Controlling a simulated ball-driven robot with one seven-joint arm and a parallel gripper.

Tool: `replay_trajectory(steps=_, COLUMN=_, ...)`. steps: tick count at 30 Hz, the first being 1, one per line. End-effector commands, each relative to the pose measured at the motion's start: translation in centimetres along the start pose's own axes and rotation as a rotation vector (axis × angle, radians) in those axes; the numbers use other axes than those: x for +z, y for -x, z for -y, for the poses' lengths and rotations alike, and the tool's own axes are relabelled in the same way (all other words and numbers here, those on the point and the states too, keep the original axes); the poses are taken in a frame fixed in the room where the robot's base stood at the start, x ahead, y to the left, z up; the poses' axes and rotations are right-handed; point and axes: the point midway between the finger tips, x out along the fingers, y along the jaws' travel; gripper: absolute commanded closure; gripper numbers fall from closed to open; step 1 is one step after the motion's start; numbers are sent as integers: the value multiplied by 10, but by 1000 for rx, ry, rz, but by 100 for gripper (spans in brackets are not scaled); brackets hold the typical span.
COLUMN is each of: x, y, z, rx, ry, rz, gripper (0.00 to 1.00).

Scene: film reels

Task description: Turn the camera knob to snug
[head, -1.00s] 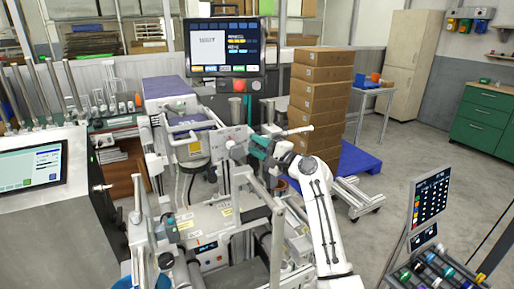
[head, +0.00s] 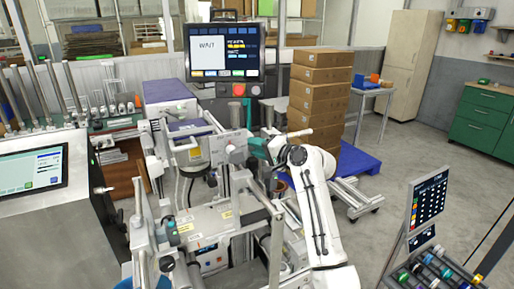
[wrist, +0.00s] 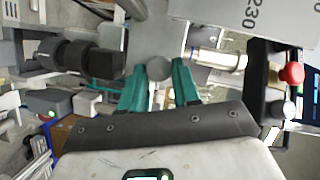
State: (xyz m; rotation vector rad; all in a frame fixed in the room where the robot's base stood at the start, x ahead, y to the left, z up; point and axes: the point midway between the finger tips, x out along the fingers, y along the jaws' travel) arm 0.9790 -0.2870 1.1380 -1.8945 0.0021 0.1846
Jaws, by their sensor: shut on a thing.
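My gripper (head: 256,148) is at the upright grey frame of the machine in the middle of the head view. In the wrist view its two teal fingers (wrist: 159,72) close on either side of a small round grey knob (wrist: 158,68), touching it. The knob sits below a grey bracket (wrist: 155,32). I cannot make out the knob in the head view, where the fingers and frame cover it. A black stepped cylinder (wrist: 75,57), perhaps the camera, lies left of the knob in the wrist view.
A monitor reading WAIT (head: 224,52) stands behind the machine. A red button (wrist: 291,73) is at the wrist view's right. Open floor (head: 400,150) lies to the right.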

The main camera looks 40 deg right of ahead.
Motion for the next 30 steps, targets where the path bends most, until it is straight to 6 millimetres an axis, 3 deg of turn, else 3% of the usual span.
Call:
replay_trajectory(steps=13, x=2, y=-1, z=-2, rx=7, ry=6, rz=5, gripper=99)
replay_trajectory(steps=14, x=2, y=-1, z=-2, rx=7, ry=6, rz=5, gripper=66)
replay_trajectory(steps=15, x=2, y=-1, z=-2, rx=7, ry=6, rz=5, gripper=62)
replay_trajectory(steps=21, x=1, y=0, z=-1, rx=5, ry=6, rz=3, gripper=43)
replay_trajectory(steps=30, x=0, y=3, z=-1, rx=4, ry=7, rz=1, gripper=43)
